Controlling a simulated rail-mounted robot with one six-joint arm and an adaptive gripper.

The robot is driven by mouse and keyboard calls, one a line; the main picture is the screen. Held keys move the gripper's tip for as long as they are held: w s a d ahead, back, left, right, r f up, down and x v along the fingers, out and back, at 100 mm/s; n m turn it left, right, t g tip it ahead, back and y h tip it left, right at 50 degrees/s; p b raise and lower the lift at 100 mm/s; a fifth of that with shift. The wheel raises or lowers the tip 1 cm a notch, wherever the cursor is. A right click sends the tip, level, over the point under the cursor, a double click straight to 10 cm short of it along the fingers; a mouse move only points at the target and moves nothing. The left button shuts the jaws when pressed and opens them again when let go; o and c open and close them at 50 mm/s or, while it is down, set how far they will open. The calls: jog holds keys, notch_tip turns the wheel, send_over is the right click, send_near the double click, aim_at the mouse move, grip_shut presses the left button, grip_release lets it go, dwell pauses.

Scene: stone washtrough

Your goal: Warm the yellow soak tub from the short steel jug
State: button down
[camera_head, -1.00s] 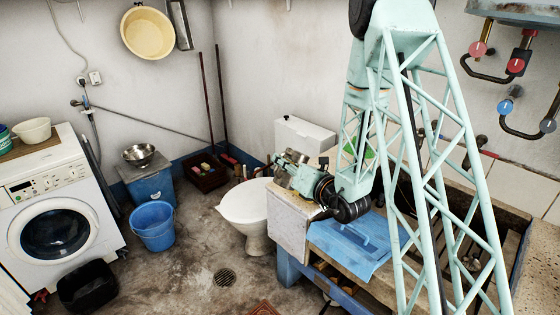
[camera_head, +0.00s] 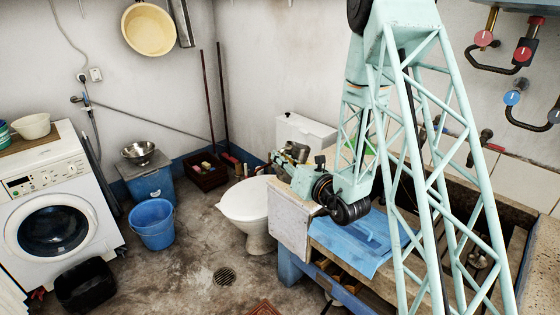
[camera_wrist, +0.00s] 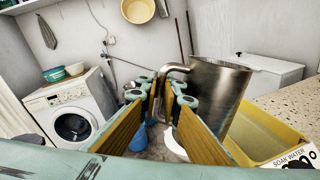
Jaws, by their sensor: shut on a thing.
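The short steel jug (camera_wrist: 218,98) is large in the wrist view, right of centre, its rim towards the top and leaning slightly right. Its bent handle (camera_wrist: 172,69) reaches left to the fingers. My gripper (camera_wrist: 162,86) is shut on this handle. The yellow soak tub (camera_wrist: 262,135) is at the lower right, labelled "SOAK WATER"; the jug overlaps its far left part in the picture. I cannot see the inside of the jug or any liquid. In the head view my gripper (camera_head: 292,155) is small, near the counter's left end; the tub cannot be made out there.
A speckled counter (camera_wrist: 285,103) lies right of the tub. A toilet (camera_head: 247,203), blue bucket (camera_head: 153,226) and washing machine (camera_head: 55,210) stand left. Red and blue taps (camera_head: 484,39) are on the right wall.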

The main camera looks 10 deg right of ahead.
jog(key=shift+a+f+n+b, duration=0.15)
jog(key=shift+f+n+b, duration=0.15)
jog(key=shift+n+b, duration=0.5)
jog(key=shift+s, duration=0.1)
jog(key=shift+m+h, duration=0.4)
jog(key=shift+m, duration=0.1)
jog(key=shift+s+d+f, duration=0.25)
jog(key=shift+s+f, duration=0.25)
jog(key=shift+s, duration=0.2)
jog(key=shift+s+d+f, duration=0.3)
jog(key=shift+s+f, duration=0.15)
jog(key=shift+s, duration=0.25)
jog(key=shift+s+d+f, duration=0.25)
jog(key=shift+s+f, duration=0.25)
jog(key=shift+s, duration=0.2)
jog(key=shift+a, duration=0.15)
